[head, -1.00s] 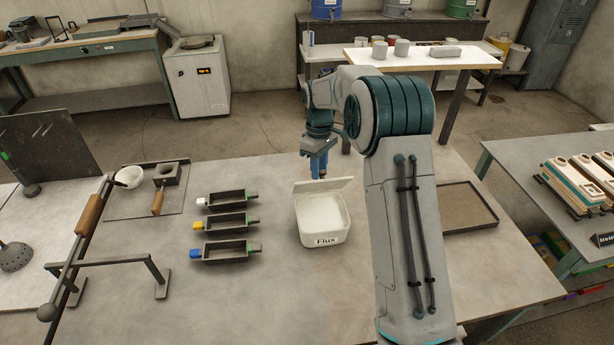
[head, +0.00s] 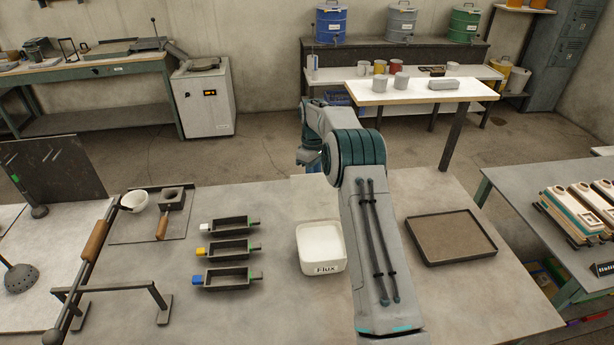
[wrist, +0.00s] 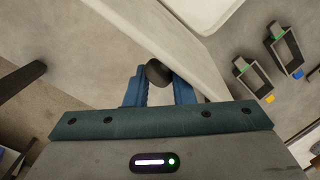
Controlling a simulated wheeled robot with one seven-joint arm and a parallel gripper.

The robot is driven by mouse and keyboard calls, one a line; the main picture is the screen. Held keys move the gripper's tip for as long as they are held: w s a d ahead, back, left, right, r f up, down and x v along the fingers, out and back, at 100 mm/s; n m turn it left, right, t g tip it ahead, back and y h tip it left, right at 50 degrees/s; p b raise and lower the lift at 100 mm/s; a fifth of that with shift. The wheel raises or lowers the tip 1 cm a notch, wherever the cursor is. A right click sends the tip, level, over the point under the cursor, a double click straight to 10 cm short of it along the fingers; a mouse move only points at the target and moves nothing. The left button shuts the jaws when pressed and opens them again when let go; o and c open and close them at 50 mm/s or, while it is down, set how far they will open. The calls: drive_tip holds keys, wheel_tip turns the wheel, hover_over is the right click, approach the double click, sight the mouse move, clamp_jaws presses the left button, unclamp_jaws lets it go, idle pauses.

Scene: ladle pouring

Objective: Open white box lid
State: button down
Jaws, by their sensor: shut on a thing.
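The white box (head: 320,262) labelled "Flux" stands on the table, its opening uncovered; part of it shows in the wrist view (wrist: 202,10). Its pale lid (head: 306,190) stands swung back at the box's far side, blending with the table colour. In the wrist view the lid (wrist: 165,45) is a slanting panel with a dark round knob (wrist: 158,74). My gripper (wrist: 159,85) has its blue fingers shut on this knob, on the lid's outer face. In the head view the fingertips are hidden behind the lid and arm.
Several small dark moulds (head: 228,248) lie left of the box. A dark shallow tray (head: 450,258) lies to the right, beyond my arm. A ladle on a rack (head: 92,238) and a white bowl (head: 133,202) are farther left. Bare table lies between box and moulds.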

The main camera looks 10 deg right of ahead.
drive_tip(key=shift+w+d+f, duration=0.2)
drive_tip(key=shift+d+f, duration=0.25)
drive_tip(key=shift+d, duration=0.05)
drive_tip(key=c, duration=1.2)
unclamp_jaws()
drive_tip(key=shift+w+d+f, duration=0.1)
drive_tip(key=shift+w+d, duration=0.05)
drive_tip(key=shift+o, duration=0.4)
drive_tip(key=shift+w+d+f, duration=0.15)
drive_tip(key=shift+d, duration=0.05)
drive_tip(key=shift+a, duration=0.3)
drive_tip(key=shift+a, duration=0.2)
wheel_tip(320, 180, up, 14)
drive_tip(key=w+p, duration=0.1)
drive_tip(key=w, duration=0.1)
drive_tip(key=shift+p, duration=0.4)
